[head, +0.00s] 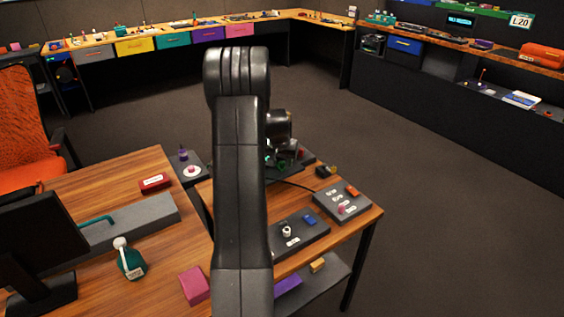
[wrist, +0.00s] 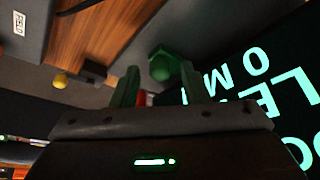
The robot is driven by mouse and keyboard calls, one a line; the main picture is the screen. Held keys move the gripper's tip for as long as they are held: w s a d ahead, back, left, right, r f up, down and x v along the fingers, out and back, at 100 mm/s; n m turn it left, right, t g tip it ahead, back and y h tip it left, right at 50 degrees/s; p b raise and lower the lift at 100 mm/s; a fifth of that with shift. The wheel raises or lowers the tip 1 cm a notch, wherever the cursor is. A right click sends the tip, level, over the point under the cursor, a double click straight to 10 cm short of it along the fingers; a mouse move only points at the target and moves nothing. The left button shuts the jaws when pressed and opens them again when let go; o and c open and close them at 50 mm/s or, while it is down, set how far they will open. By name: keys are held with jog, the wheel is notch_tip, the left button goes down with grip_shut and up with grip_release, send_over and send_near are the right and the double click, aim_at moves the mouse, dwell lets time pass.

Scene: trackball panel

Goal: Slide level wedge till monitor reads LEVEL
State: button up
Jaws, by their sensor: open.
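My gripper (wrist: 160,70) is open in the wrist view, its two green fingers apart. A green knob-like piece (wrist: 162,63) shows between and beyond the fingertips; I cannot tell if they touch it. A small red thing (wrist: 146,99) sits lower between the fingers. A dark screen (wrist: 255,85) with large cyan letters fills the right side, turned and cut off; "LE" shows, but the full reading does not. In the head view my arm hides much of the dark panel (head: 309,158) near the gripper. I cannot make out the level wedge for certain.
Grey boxes with small knobs (head: 341,203) stand on the wooden desk (head: 368,208) right of my arm. A pink block (head: 195,286) and a green bottle-like object (head: 131,262) are at left. An orange chair (head: 22,130) stands far left. Floor beyond the desk is clear.

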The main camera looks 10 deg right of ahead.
jog(key=v, duration=1.3)
jog(key=shift+r+b, duration=0.2)
jog(key=shift+b, duration=0.15)
jog(key=shift+s+a+f, duration=0.1)
jog(key=shift+f, duration=0.05)
jog(key=x, duration=1.3)
jog(key=shift+f+p, duration=0.1)
jog(key=shift+p, duration=0.25)
jog(key=shift+a+f, duration=0.1)
jog(key=shift+a, duration=0.05)
jog(key=shift+s+a, duration=0.15)
jog(key=shift+a, duration=0.45)
jog(key=shift+d, duration=0.1)
